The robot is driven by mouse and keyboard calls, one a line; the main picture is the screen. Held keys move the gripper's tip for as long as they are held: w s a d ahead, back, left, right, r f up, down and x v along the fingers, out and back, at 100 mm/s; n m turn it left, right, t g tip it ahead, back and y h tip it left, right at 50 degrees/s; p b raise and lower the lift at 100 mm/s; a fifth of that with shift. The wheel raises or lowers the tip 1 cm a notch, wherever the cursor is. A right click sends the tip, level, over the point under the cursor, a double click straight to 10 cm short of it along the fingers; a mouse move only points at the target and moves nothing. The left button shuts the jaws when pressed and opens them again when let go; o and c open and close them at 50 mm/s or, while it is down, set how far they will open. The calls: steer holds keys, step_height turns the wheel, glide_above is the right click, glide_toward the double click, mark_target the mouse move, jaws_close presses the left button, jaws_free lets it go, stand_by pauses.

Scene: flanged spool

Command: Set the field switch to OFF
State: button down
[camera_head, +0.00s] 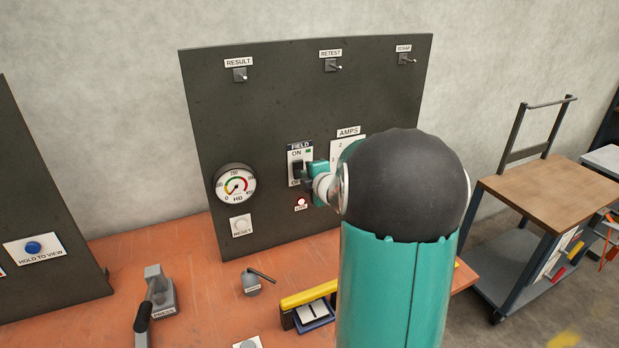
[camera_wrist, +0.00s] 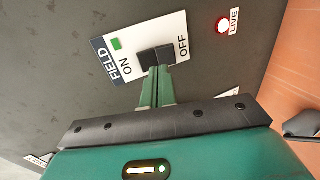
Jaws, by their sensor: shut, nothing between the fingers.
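The field switch (camera_head: 297,169) is a black switch on a white plate headed FIELD, on the dark upright panel. It also shows in the wrist view (camera_wrist: 155,56), between the ON label at left and the OFF label at right. A small green indicator (camera_wrist: 116,44) shows beside ON. My gripper (camera_wrist: 156,78) is shut and empty, its fingertips at the near edge of the switch, seemingly touching it. In the head view my gripper (camera_head: 310,182) reaches the plate from the right and covers part of the OFF end. Which way the switch is set is hard to tell.
The LIVE lamp (camera_wrist: 223,25) glows red beside the plate. The dial gauge (camera_head: 236,184) and RESET button (camera_head: 240,225) are to the left. The AMPS plate (camera_head: 347,148) is partly hidden by my arm. A yellow-handled item (camera_head: 309,297) and a small lever (camera_head: 252,283) stand on the orange bench.

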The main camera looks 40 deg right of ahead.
steer(key=v, duration=1)
steer(key=shift+s+r, duration=0.15)
steer(key=shift+s, duration=0.05)
steer(key=shift+s+d, duration=0.2)
